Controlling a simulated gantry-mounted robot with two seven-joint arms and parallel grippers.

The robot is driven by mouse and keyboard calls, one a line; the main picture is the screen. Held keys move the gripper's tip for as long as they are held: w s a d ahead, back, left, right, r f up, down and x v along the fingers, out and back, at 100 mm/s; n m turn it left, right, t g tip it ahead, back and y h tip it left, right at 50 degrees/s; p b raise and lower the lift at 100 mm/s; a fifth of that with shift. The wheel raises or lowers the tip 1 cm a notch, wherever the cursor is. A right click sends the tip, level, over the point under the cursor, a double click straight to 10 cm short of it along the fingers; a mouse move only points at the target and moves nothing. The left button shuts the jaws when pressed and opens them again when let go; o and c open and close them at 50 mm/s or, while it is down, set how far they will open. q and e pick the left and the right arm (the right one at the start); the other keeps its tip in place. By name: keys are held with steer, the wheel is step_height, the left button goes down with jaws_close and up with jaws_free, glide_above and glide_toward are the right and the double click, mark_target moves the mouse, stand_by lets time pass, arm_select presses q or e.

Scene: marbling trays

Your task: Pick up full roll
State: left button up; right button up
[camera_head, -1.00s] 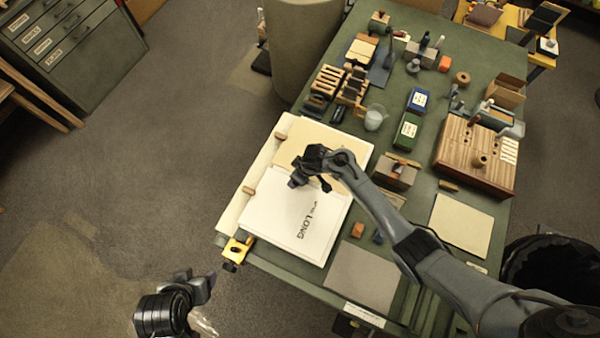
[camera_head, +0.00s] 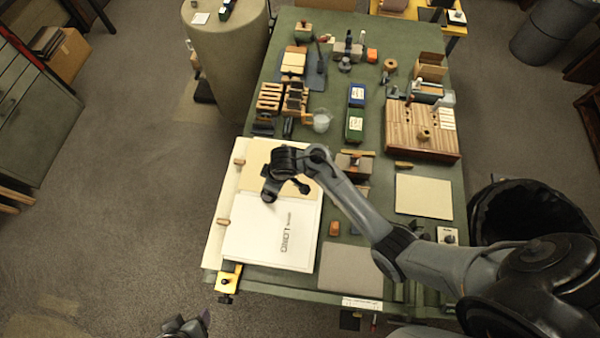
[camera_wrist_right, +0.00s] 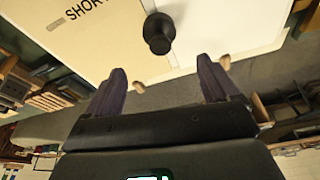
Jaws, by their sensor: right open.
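A small tan roll (camera_head: 389,65) lies at the far right of the green table. A similar roll-like piece (camera_head: 424,134) sits on a striped wooden box (camera_head: 395,145). I cannot tell which is the full one. My right gripper (camera_head: 283,192) hangs over the white and cream boards at the table's left, well apart from both rolls. In the right wrist view its fingers (camera_wrist_right: 162,68) are open with nothing between them; neither roll is recognisable there. My left gripper (camera_head: 190,326) is partly cut off at the bottom edge, off the table; its jaws are unclear.
A black bin (camera_head: 525,212) is at the right.

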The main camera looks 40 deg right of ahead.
steer(key=s+d+r+m+h, duration=0.1)
steer(key=s+d, duration=0.3)
steer(key=s, duration=0.5)
steer(key=shift+s+d+r+m+t, duration=0.35)
steer(key=shift+s+r+m+t, duration=0.05)
steer(key=shift+r+m, duration=0.3)
steer(key=shift+o, duration=1.1)
steer(key=s+d+r+m, duration=0.2)
steer(key=s+r, duration=0.6)
steer(key=s, duration=0.4)
steer(key=shift+s+d+r+m+h, duration=0.3)
steer(key=shift+s+d, duration=0.1)
steer(key=shift+d, duration=0.2)
